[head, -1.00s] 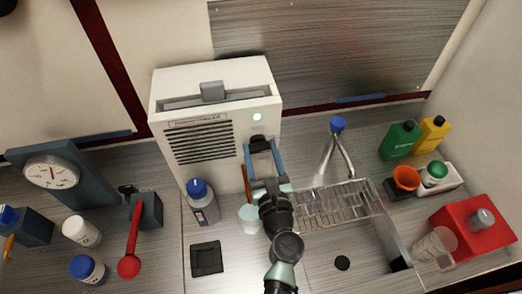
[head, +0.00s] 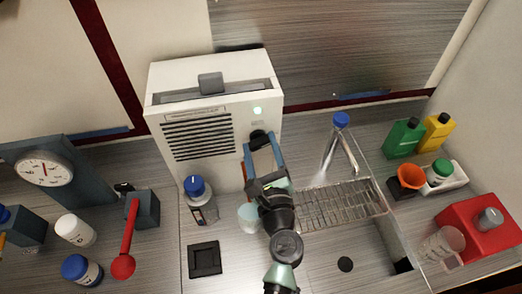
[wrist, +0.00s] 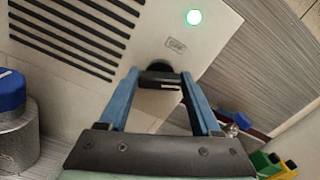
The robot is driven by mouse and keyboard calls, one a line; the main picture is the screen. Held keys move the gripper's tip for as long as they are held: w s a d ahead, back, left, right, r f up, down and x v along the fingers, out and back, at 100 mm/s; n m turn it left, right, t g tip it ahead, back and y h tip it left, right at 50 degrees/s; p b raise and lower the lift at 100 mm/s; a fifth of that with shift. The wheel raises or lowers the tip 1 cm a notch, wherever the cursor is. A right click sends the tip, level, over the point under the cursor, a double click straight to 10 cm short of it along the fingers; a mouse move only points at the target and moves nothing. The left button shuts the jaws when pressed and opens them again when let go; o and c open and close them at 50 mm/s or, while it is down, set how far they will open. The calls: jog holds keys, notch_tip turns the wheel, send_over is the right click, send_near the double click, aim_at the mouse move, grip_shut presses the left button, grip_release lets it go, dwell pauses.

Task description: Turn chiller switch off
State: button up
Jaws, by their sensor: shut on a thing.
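The chiller (head: 165,112) is a white box with dark vent slots, standing at the back of the bench. Its indicator light (head: 257,111) glows green, and it also shows lit in the wrist view (wrist: 194,17). The chiller switch (head: 259,137) is a black rotary knob low on the right of the front panel. In the wrist view the knob (wrist: 160,78) has a bar grip with a small white mark near its right end. My gripper (head: 263,141) has its blue fingers around this bar and is shut on it.
A blue-capped bottle (head: 200,204) and a clear beaker (head: 248,217) stand left of my arm. A metal tap (head: 341,148) and a wire rack (head: 342,205) are to the right. Green and yellow bottles (head: 404,138) stand farther right.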

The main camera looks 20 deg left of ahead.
jog(key=n, duration=0.1)
jog(key=n+b, duration=0.2)
jog(key=shift+f+n, duration=0.25)
jog(key=shift+n, duration=0.15)
jog(key=n+b, duration=0.2)
jog(key=n, duration=0.1)
jog(key=shift+s+f+n+b, duration=0.1)
jog(key=shift+n+b, duration=0.2)
jog(key=shift+b, duration=0.1)
jog(key=n+b, duration=0.4)
jog(key=n, duration=0.1)
jog(key=shift+a+n, duration=0.1)
jog(key=shift+n, duration=0.2)
jog(key=o, duration=1.4)
jog(key=b+v, duration=0.3)
jog(key=v, duration=1)
